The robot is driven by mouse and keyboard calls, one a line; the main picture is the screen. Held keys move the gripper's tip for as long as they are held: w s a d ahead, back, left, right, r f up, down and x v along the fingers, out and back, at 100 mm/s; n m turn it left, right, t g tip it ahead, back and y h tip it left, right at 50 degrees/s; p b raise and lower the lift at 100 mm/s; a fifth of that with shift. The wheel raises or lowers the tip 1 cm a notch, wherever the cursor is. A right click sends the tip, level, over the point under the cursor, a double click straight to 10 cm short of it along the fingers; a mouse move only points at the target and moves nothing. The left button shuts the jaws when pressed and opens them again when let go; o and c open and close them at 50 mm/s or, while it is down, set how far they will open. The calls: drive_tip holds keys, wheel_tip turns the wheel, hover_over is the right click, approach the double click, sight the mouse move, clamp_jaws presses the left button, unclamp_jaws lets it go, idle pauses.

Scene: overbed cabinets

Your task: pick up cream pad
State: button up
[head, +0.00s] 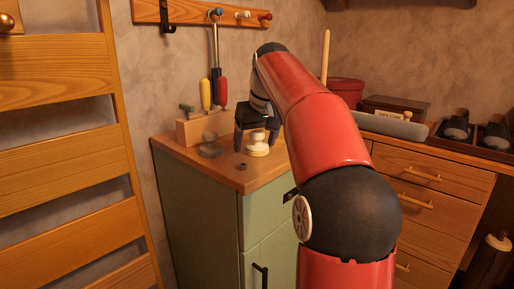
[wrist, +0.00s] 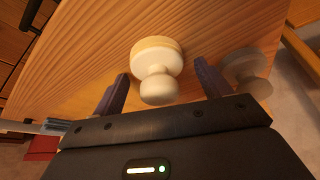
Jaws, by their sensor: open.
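The cream pad (head: 257,150) is a round pad with a pale knob on top. It stands upright on the wooden top of the green cabinet (head: 228,176). In the wrist view the cream pad (wrist: 156,50) shows its knob toward me, between the two dark fingers. My gripper (head: 256,139) is open, with its fingers pointing down on either side of the knob. In the wrist view, my gripper (wrist: 161,72) shows gaps between both fingers and the knob. The fingers do not appear to touch it.
A grey, similarly shaped pad (head: 210,148) stands close by on the left; it also shows in the wrist view (wrist: 247,70), near the right finger. A wooden block with tools (head: 203,126) stands behind. A small dark ring (head: 243,166) lies in front.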

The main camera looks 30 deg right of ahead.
drive_tip(key=c, duration=1.1)
drive_tip(key=shift+r, duration=0.1)
wheel_tip(320, 180, up, 8)
drive_tip(key=p, duration=0.3)
drive_tip(key=shift+r, duration=0.9)
